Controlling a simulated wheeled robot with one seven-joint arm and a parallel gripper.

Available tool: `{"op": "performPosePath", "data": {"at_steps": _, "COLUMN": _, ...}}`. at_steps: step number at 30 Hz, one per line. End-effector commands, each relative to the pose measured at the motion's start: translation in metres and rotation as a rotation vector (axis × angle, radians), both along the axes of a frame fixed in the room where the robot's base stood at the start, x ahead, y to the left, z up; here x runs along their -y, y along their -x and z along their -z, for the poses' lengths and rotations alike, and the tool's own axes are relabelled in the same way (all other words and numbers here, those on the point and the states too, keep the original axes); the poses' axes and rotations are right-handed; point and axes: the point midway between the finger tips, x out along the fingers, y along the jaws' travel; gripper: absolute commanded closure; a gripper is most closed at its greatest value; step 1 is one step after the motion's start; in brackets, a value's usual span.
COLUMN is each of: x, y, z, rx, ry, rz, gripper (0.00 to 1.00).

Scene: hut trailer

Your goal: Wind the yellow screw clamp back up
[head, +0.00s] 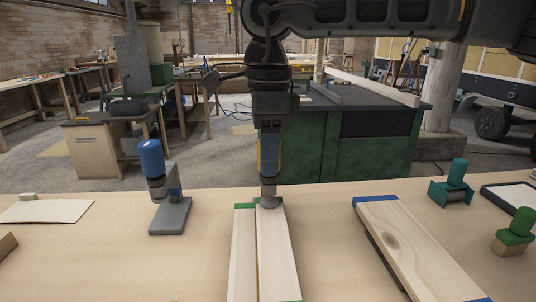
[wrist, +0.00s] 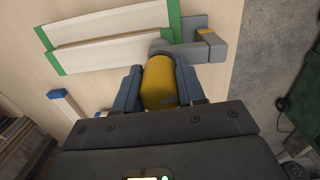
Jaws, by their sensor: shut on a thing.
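The yellow screw clamp sits at the far end of two pale boards (head: 280,260) with green ends. Its yellow handle (wrist: 159,82) lies between my gripper's fingers (wrist: 160,88) in the wrist view, and they are shut on it. My gripper (head: 269,160) points down over the clamp in the head view and hides most of the handle. The clamp's grey foot (head: 268,202) shows below, over the right board's end; I cannot tell whether it presses on the wood. In the wrist view its grey frame (wrist: 190,50) reaches past the board edge to a yellow-marked end.
A blue-handled clamp (head: 151,158) stands to the left on the bench (head: 100,250). A dark green cabinet (head: 345,150) stands behind the bench.

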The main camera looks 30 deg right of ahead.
Motion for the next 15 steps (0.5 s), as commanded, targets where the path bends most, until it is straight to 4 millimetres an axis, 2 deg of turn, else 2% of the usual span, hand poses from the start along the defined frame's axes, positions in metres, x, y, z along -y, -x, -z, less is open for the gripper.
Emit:
{"op": "performPosePath", "data": {"at_steps": 6, "x": -0.0006, "y": 0.0009, "z": 0.0000, "rx": 0.001, "ry": -0.006, "rz": -0.136, "gripper": 0.91}}
{"op": "performPosePath", "data": {"at_steps": 15, "x": -0.0007, "y": 0.0014, "z": -0.0004, "rx": 0.002, "ry": -0.008, "rz": -0.234, "gripper": 0.91}}
